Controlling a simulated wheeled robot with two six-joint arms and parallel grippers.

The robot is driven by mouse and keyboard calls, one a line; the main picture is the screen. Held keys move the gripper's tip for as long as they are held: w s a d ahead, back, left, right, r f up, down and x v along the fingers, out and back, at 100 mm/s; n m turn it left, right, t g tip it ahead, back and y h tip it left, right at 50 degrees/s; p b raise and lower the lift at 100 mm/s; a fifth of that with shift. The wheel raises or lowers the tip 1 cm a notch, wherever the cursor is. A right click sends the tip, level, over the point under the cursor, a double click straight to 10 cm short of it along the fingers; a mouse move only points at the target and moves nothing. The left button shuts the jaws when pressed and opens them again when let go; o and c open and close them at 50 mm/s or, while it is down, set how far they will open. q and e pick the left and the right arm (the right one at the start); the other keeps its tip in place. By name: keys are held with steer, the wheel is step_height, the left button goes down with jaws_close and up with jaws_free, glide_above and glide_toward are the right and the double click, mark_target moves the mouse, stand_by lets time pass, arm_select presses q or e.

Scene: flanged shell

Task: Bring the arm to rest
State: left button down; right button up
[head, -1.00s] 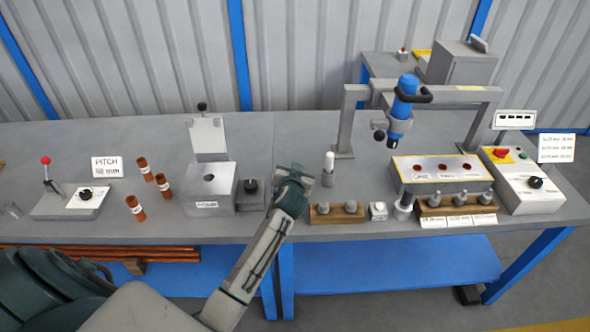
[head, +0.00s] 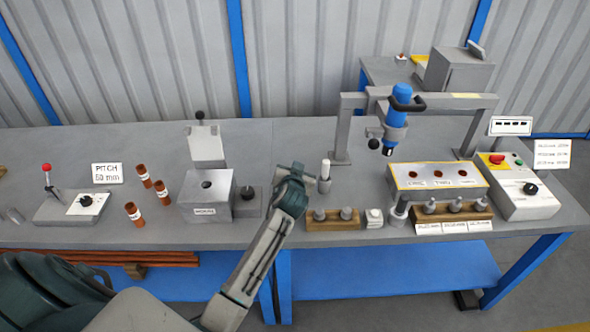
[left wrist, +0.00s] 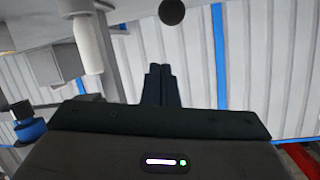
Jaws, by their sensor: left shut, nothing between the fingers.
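My left arm comes in from the lower left in the head view and reaches up over the front edge of the workbench. My left gripper (head: 296,170) is above the bench, between the grey block with a hole in its top (head: 207,195) and the white-topped upright tool (head: 325,178). In the left wrist view my left gripper's fingers (left wrist: 158,72) are together, with nothing between them. My right gripper is in neither view.
Brown tubes (head: 143,173) stand left of the grey block. A blue tool (head: 400,105) hangs on a frame above a panel with holes (head: 437,168). Wooden holders (head: 332,225) line the front edge. A control box (head: 522,203) sits at right.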

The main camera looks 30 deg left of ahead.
arm_select(q)
steer(key=s+d+f+m+g+h, duration=0.1)
steer(key=s+d+f+g+h, duration=0.15)
steer(key=s, duration=1.15)
steer(key=s+d+f+m+g+h+b, duration=0.1)
steer(key=s+d+f+g, duration=0.25)
steer(key=s, duration=1.05)
steer(key=s+d+f+m+g+h, duration=0.1)
steer(key=s+d+f+g+h, duration=0.2)
steer(key=s, duration=1)
steer(key=a+f+g+y, duration=0.1)
steer(key=a+f, duration=0.1)
steer(key=f, duration=1.3)
steer(key=a+f+g, duration=0.1)
steer(key=a+f, duration=0.1)
steer(key=f, duration=1.3)
steer(key=s+a+f+g, duration=0.1)
steer(key=s+f, duration=1.6)
steer(key=f, duration=0.3)
steer(key=shift+s+a+n, duration=0.25)
steer(key=shift+s+n, duration=0.15)
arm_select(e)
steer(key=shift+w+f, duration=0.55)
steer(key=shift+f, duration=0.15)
